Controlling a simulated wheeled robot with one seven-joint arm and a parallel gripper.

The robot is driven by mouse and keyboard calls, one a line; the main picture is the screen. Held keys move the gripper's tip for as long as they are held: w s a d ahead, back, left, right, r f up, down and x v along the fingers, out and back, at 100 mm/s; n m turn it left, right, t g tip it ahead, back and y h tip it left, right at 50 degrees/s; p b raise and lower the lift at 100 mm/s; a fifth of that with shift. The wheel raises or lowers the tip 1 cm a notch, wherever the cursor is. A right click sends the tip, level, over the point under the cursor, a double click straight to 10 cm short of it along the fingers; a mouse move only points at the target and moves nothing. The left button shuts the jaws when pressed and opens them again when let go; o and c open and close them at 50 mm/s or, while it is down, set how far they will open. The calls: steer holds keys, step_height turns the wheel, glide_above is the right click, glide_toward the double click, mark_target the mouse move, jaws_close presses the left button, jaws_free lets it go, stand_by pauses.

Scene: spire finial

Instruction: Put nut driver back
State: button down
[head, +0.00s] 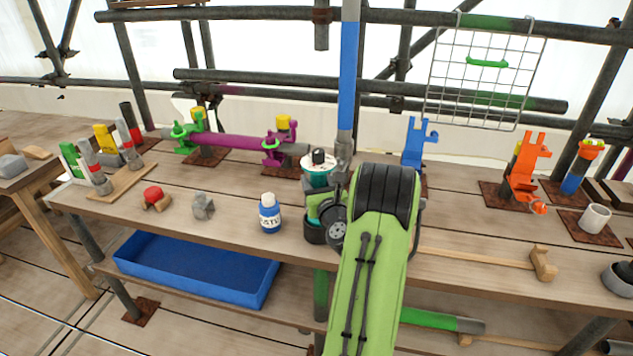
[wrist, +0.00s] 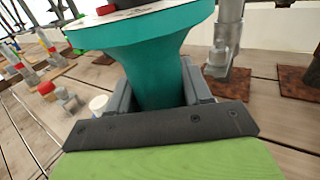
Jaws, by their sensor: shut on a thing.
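My gripper (wrist: 160,88) is shut on a teal flared piece (wrist: 160,50); its grey fingers sit on either side of the narrow lower part. In the head view the teal piece (head: 318,179) shows above the workbench, with a white round top and a dark knob on it. Its lower end is hidden by my gripper and arm. I cannot tell whether this piece is the nut driver. No other thing is clearly a nut driver; upright grey tools with red bands (head: 91,160) stand on a wooden board at the bench's left.
A white-capped blue bottle (head: 269,215), a grey fitting (head: 203,206) and a red-topped piece (head: 155,197) stand left of my arm. Blue (head: 415,145) and orange (head: 524,170) holders stand right. A blue-and-grey pole (head: 347,80) rises close behind. A mallet (head: 541,262) lies right.

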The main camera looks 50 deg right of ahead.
steer(key=shift+f, duration=0.15)
jaws_free()
steer(key=shift+f, duration=0.1)
stand_by(0.5)
steer(key=shift+f+b, duration=0.55)
steer(key=shift+f, duration=0.05)
steer(key=shift+b+v, duration=1.35)
steer(key=shift+v, duration=0.1)
steer(key=b+v, duration=0.4)
steer(key=v, duration=0.2)
steer(key=shift+a, duration=0.15)
